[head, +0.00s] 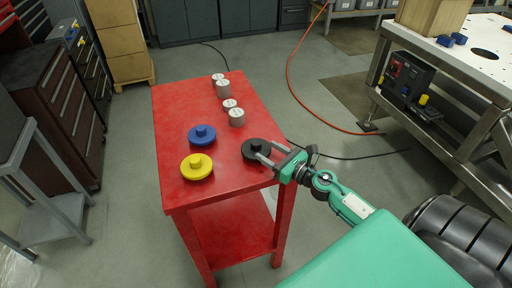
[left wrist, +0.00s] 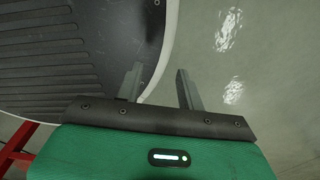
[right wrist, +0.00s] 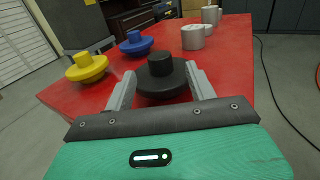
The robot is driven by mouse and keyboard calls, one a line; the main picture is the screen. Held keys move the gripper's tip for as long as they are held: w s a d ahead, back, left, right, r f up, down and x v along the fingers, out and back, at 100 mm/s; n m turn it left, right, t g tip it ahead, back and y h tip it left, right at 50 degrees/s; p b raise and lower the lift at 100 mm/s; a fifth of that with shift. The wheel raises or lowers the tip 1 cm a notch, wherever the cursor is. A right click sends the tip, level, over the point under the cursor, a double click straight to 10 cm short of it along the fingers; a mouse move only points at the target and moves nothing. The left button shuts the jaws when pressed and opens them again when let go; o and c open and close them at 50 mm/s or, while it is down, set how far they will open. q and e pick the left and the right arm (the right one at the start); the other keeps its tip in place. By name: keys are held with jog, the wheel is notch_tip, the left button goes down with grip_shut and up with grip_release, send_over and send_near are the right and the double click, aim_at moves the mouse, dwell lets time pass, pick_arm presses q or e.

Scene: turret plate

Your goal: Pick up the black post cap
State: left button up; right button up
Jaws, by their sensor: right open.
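The black post cap (head: 255,150) is a round disc with a knob on top. It lies on the red table near its right edge in the head view. It also shows in the right wrist view (right wrist: 161,75), ahead of and between the fingertips. My right gripper (head: 268,152) is open, with its fingers at the cap's near side and the knob between their tips. In the right wrist view the right gripper (right wrist: 160,88) holds nothing. My left gripper (left wrist: 160,85) is open and empty in the left wrist view, above the floor and a dark ribbed surface.
A blue cap (head: 202,136) and a yellow cap (head: 197,167) lie left of the black one on the red table (head: 180,108). Several grey cylinders (head: 237,118) stand farther back. A metal workbench (head: 480,60) stands at the right. The table's back left is clear.

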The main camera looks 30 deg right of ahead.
aim_at(260, 147)
jog(key=shift+w, duration=0.25)
jog(key=shift+w+a, duration=0.15)
jog(key=shift+w, duration=0.25)
jog(key=p+x, duration=0.2)
jog(key=x, duration=0.1)
jog(key=shift+w, duration=0.1)
jog(key=shift+w+a+f, duration=0.2)
jog(key=shift+w+a, duration=0.05)
jog(key=shift+w, duration=0.4)
pick_arm(q)
jog(key=shift+w+a+r, duration=0.1)
jog(key=shift+w+r, duration=0.25)
jog(key=shift+r, duration=0.25)
jog(key=shift+w+a+r, duration=0.1)
jog(key=shift+w+r, duration=0.2)
jog(key=shift+r, duration=0.25)
pick_arm(e)
jog(key=c, duration=1)
pick_arm(q)
jog(key=shift+w, duration=0.1)
pick_arm(e)
jog(key=shift+c, duration=0.8)
jog(key=shift+r, duration=0.1)
